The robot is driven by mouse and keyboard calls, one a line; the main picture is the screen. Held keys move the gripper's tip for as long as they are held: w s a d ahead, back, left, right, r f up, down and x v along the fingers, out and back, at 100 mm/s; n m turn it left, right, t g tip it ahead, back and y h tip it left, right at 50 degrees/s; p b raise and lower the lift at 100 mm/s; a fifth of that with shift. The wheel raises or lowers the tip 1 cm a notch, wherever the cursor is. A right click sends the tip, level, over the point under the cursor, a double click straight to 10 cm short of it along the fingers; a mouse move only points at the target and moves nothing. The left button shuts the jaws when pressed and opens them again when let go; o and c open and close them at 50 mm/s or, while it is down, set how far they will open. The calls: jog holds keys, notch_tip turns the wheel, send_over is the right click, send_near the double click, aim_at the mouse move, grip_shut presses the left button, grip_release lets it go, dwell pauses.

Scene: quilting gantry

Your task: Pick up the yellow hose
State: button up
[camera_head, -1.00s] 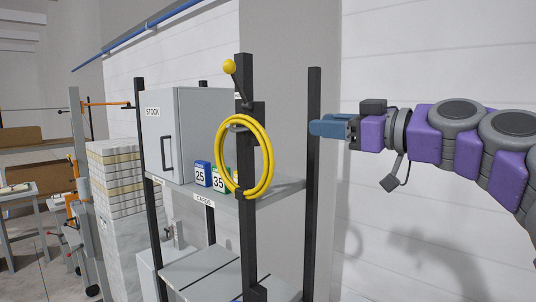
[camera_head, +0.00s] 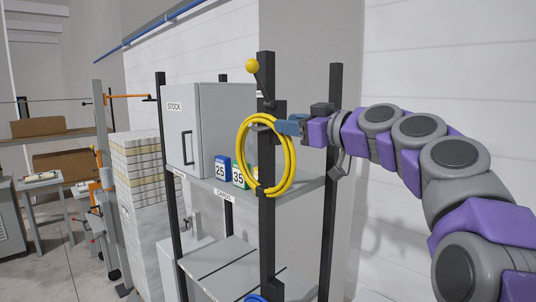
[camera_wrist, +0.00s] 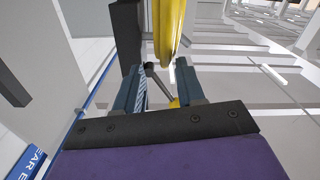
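The yellow hose (camera_head: 291,165) is a coiled loop hanging on the black front post of a rack, in the head view. In the wrist view the hose (camera_wrist: 168,28) runs down from the top, ahead of and between my fingertips. My gripper (camera_head: 288,127) is at the upper right of the loop in the head view, beside the post. In the wrist view my gripper (camera_wrist: 160,78) has its two blue fingers apart, with a gap between them. Whether a finger touches the hose cannot be told.
A lever with a yellow ball knob (camera_head: 252,66) sticks up from the post (camera_head: 267,225). Behind are a grey STOCK cabinet (camera_head: 182,140), a blue box marked 25 (camera_head: 221,168) and a green box marked 35 (camera_head: 240,174) on the shelf. A white wall (camera_head: 440,60) stands behind.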

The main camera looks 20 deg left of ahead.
aim_at(271, 126)
jog(key=x, duration=0.3)
jog(key=p+x, duration=0.1)
jog(key=x, duration=0.1)
jog(key=shift+s+a+f, duration=0.2)
jog(key=shift+s+a, duration=0.1)
jog(key=shift+a, duration=0.15)
jog(key=shift+s, duration=0.1)
jog(key=shift+d, duration=0.55)
jog(key=shift+c, duration=0.2)
jog(key=shift+d+r, duration=0.1)
jog(key=shift+d, duration=0.05)
jog(key=shift+c, duration=0.8)
jog(key=c, duration=0.3)
jog(key=shift+a, duration=0.4)
grip_shut()
